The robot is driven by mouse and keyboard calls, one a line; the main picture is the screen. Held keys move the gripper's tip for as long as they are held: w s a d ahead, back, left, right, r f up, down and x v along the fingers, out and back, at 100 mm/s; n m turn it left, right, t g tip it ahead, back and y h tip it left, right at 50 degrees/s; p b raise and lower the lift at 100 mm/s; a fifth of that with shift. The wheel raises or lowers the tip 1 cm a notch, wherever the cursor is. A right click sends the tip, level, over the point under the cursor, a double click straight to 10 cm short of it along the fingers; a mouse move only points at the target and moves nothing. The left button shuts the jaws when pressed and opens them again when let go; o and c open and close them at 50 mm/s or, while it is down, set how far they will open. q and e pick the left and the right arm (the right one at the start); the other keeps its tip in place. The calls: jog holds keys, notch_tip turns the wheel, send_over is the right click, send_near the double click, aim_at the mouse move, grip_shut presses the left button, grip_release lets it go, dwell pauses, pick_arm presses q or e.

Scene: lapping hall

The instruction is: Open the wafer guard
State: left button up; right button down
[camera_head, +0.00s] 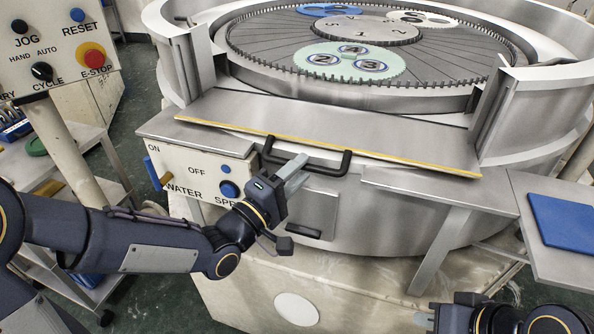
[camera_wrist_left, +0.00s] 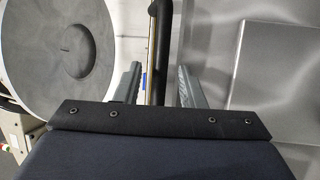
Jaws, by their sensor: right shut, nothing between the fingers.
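The wafer guard (camera_head: 330,131) is a grey metal panel with a yellow edge at the front of the round machine. It lies folded outward, nearly flat, and the opening behind it is clear. Its black bar handle (camera_head: 326,173) hangs at the front edge. My left gripper (camera_head: 297,168) is at the left part of the handle. In the left wrist view the open fingers (camera_wrist_left: 158,88) stand on either side of the black bar (camera_wrist_left: 160,45), with small gaps visible. My right gripper (camera_head: 428,318) is low at the bottom right, shut and empty, away from the guard.
Behind the guard is a toothed round plate (camera_head: 440,55) with numbered carriers, one pale green (camera_head: 313,54). A water switch panel (camera_head: 185,165) stands left of my left gripper. A control box with an E-stop (camera_head: 92,56) is at upper left. A blue pad (camera_head: 562,222) lies on the right-hand table.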

pick_arm(q)
grip_shut()
jog(key=shift+r, duration=0.1)
notch_tip(320, 180, up, 4)
jog(key=shift+r+p, duration=0.1)
jog(key=shift+p, duration=0.25)
grip_release()
jog(key=v, duration=0.8)
jog(key=shift+f+b, duration=0.2)
jog(key=shift+b, duration=0.2)
